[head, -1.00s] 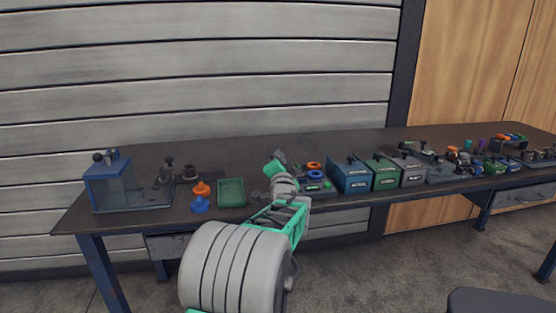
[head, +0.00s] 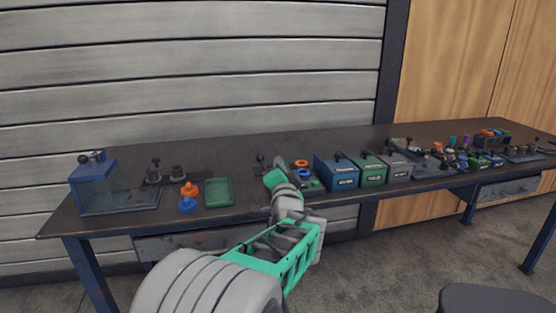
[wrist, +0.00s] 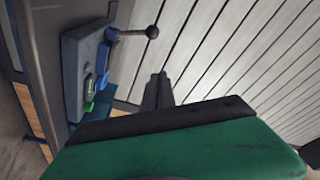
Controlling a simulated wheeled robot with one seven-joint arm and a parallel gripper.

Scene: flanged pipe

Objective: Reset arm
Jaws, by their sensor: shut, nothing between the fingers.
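My gripper (wrist: 159,77) shows in the wrist view as two dark fingers close together, with nothing between them. A green and black part of my arm's end fills the bottom of that view. In the head view my arm reaches up from the bottom over the front of the workbench (head: 330,143). Its green end is near a small station with orange and blue rings (head: 303,169); the fingertips cannot be made out there. In the wrist view a grey panel with a ball-topped lever (wrist: 152,32) is to the upper left of the fingers, apart from them.
On the bench's left are a clear blue-framed box (head: 95,185), orange (head: 189,190) and blue (head: 187,205) flanged parts and a green tray (head: 218,192). Blue (head: 336,172), green (head: 368,169) and grey (head: 398,167) boxes stand right of my arm. A slatted wall is behind.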

